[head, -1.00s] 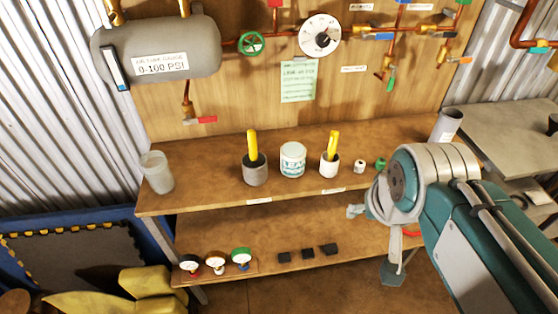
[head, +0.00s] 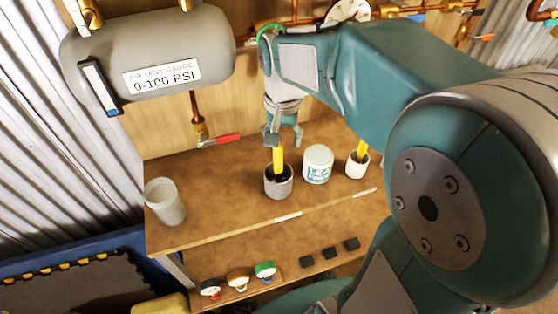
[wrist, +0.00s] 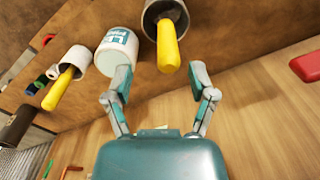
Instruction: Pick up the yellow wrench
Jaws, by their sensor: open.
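Two yellow-handled tools stand in cups on the wooden bench; their heads are hidden, so I cannot tell which is the wrench. One yellow handle (head: 279,158) rises from a grey cup (head: 278,187); the other yellow handle (head: 362,150) rises from a white cup (head: 356,169). My gripper (head: 285,138) is open and empty, just above the handle in the grey cup. In the wrist view this handle (wrist: 168,48) lies ahead of my open fingers (wrist: 159,76), nearer the right finger, with no clear contact. The other handle (wrist: 58,90) is off to the left.
A white labelled jar (head: 317,165) stands close beside the grey cup. A translucent cup (head: 165,202) is at the bench's left. A red-handled valve (head: 220,140) and a grey tank (head: 150,60) hang behind. Gauges (head: 238,279) and black blocks (head: 328,254) lie on the lower shelf.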

